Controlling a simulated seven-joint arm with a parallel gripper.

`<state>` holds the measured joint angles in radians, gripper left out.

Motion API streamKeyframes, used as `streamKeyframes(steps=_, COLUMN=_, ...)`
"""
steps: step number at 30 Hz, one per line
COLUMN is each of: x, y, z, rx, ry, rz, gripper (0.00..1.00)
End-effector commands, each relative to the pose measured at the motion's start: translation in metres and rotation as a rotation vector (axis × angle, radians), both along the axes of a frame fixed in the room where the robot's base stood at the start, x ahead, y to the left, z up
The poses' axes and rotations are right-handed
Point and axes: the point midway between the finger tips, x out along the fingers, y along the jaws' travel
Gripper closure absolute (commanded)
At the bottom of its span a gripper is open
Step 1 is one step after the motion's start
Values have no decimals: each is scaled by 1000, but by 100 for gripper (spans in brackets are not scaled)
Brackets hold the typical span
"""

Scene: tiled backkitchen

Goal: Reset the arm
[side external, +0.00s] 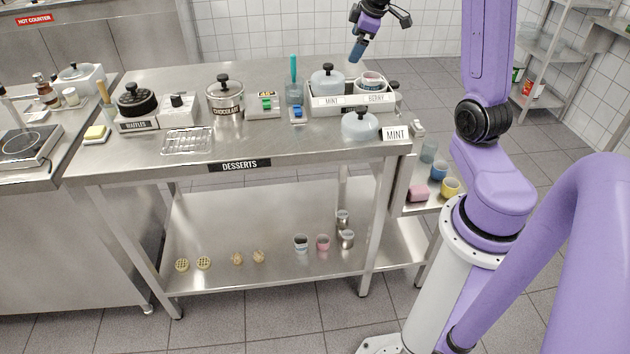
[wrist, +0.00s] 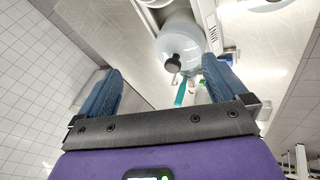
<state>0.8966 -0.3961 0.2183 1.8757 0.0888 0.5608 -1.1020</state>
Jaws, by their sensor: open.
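My gripper (side external: 357,50) hangs at the top of the side external view, above the back right part of the dessert table and clear of everything on it. In the wrist view its two blue fingers (wrist: 160,92) stand wide apart with nothing between them. A lidded tub with a black knob (wrist: 180,45) shows beyond the fingers. The steel dessert table (side external: 220,145) stands below, with a "DESSERTS" label on its front edge. My arm rises at the right of the side external view.
Another lidded tub (side external: 360,127) stands by the MINT sign (side external: 396,134). A chocolate pot (side external: 224,100), waffle maker (side external: 136,103) and wire rack (side external: 188,141) stand left. Small cups and waffles lie on the lower shelf (side external: 270,215).

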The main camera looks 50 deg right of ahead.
Motion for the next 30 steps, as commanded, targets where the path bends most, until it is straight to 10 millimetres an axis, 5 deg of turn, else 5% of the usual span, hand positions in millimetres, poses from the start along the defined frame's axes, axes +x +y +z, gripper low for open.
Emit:
streamKeyframes(steps=1, x=5, y=31, z=3, rx=13, ry=6, rz=55, gripper=0)
streamKeyframes(steps=7, x=-4, y=143, z=0, rx=98, ry=63, rz=176, gripper=0)
streamKeyframes(steps=15, x=-64, y=265, z=-10, rx=176, ry=178, rz=302, gripper=0)
streamKeyframes(steps=21, x=-129, y=325, z=-17, rx=191, ry=274, rz=387, gripper=0)
streamKeyframes(steps=30, x=-237, y=362, z=-31, rx=148, ry=407, rz=498, gripper=0)
